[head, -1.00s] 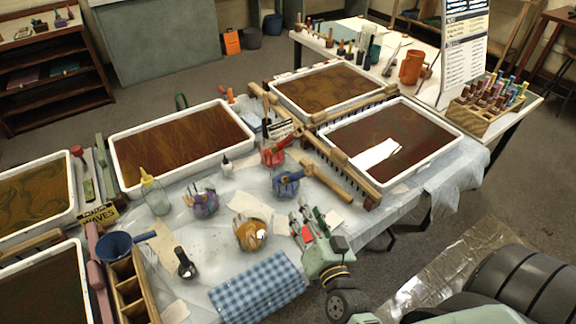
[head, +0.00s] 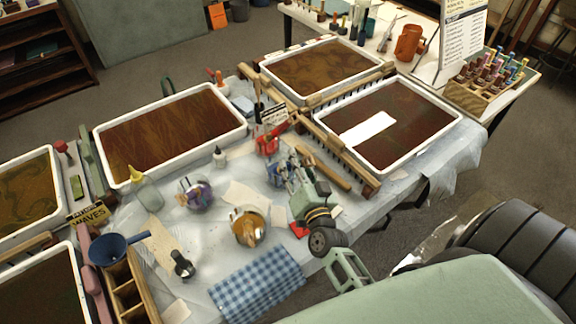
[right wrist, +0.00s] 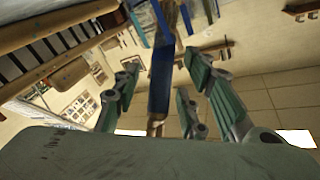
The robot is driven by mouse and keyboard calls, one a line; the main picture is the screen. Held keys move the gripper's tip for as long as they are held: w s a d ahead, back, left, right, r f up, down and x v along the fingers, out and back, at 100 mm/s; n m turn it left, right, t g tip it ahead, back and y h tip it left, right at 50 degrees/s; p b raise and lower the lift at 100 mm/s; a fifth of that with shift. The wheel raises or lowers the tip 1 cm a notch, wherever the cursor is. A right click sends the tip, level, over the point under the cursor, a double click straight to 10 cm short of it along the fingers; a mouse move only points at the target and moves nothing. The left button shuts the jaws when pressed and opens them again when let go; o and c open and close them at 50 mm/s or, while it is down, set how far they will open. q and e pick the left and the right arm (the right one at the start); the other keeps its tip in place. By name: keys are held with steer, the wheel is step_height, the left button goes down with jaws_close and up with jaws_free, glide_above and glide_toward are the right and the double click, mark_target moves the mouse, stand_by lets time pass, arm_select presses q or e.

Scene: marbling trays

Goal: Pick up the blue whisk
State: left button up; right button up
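The blue whisk (head: 273,176) is on the covered table in the head view, just right of the middle, partly hidden behind my right gripper (head: 286,166). In the right wrist view its blue handle (right wrist: 160,82) stands between the green fingers of my right gripper (right wrist: 158,65). The fingers are spread, with a visible gap on each side of the handle, so it is not clasped. My left gripper is not in view.
A red whisk (head: 266,145) lies close behind. Bowls with a purple (head: 195,194) and an orange whisk (head: 247,229) stand to the left. A wooden comb rake (head: 340,155) and a marbling tray (head: 449,115) are to the right. A checkered cloth (head: 256,283) lies in front.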

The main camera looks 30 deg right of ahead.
steer(key=shift+c, duration=0.5)
jaws_close()
